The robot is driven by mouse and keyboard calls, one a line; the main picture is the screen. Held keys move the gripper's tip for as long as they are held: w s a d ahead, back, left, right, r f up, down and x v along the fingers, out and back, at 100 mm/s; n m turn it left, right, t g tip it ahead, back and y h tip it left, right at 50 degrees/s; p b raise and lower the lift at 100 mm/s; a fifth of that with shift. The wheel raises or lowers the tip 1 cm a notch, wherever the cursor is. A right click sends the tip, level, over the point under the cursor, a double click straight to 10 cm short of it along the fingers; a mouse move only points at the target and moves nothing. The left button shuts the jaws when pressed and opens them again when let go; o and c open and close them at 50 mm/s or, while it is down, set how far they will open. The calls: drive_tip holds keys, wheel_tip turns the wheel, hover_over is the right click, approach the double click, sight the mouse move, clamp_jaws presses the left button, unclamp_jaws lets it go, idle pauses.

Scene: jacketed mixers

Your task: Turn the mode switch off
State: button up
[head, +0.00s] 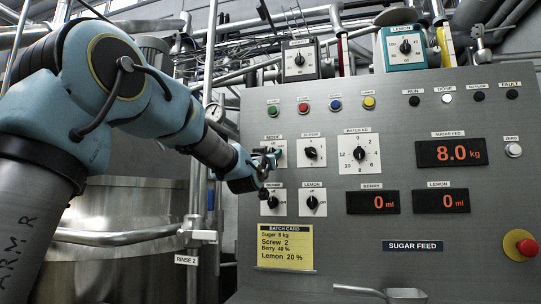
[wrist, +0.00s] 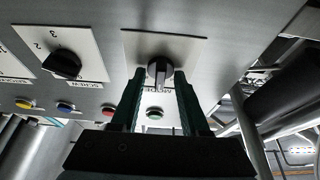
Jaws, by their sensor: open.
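The mode switch (wrist: 158,73) is a dark rotary knob on a white plate, near the top middle of the wrist view. Its bar looks roughly upright in that picture; I cannot read which setting it points to. In the wrist view my gripper (wrist: 160,78) is open, with one dark finger on either side of the knob. I cannot tell whether the fingers touch it. In the head view my gripper (head: 272,158) is in front of the MODE plate (head: 282,160) at the panel's left, hiding most of the knob.
The screw knob (head: 311,153) is close by on the right, with the berry knob (head: 272,202) and lemon knob (head: 313,202) below. Coloured buttons (head: 303,107) line the panel above. A yellow batch card (head: 285,247) is below. A steel vessel (head: 115,220) stands left.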

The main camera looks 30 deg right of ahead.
drive_tip(key=b+v, duration=0.3)
drive_tip(key=v, duration=0.7)
drive_tip(key=shift+s+a+f, duration=0.25)
